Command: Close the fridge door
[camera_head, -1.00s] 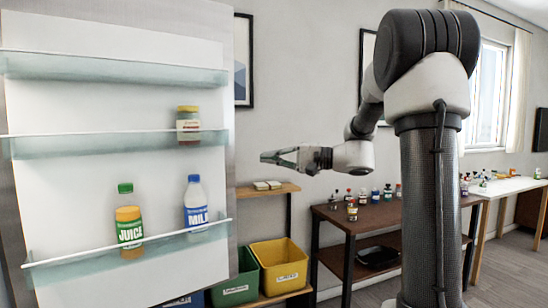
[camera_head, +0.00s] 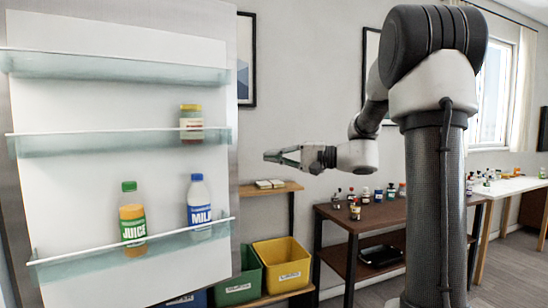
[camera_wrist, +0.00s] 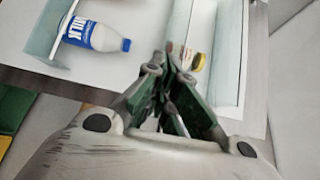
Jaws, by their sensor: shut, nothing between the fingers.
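The fridge door (camera_head: 110,110) stands open at the left of the head view, its inner side with glass-fronted shelves facing me. It holds a juice bottle (camera_head: 132,220), a milk bottle (camera_head: 199,208) and a jar (camera_head: 191,123). My gripper (camera_head: 268,156) is shut and empty, to the right of the door's free edge in the head view. In the wrist view my gripper (camera_wrist: 172,70) points towards the door's inner side, with the milk bottle (camera_wrist: 95,34) to the left and the jar (camera_wrist: 187,56) just beyond the fingers. I cannot tell whether the fingers touch the door.
A yellow bin (camera_head: 282,266) and a green bin (camera_head: 238,280) stand low behind the door's edge. A brown table (camera_head: 385,217) with several small bottles stands at the right, and a white table (camera_head: 510,188) lies farther right. Pictures hang on the wall.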

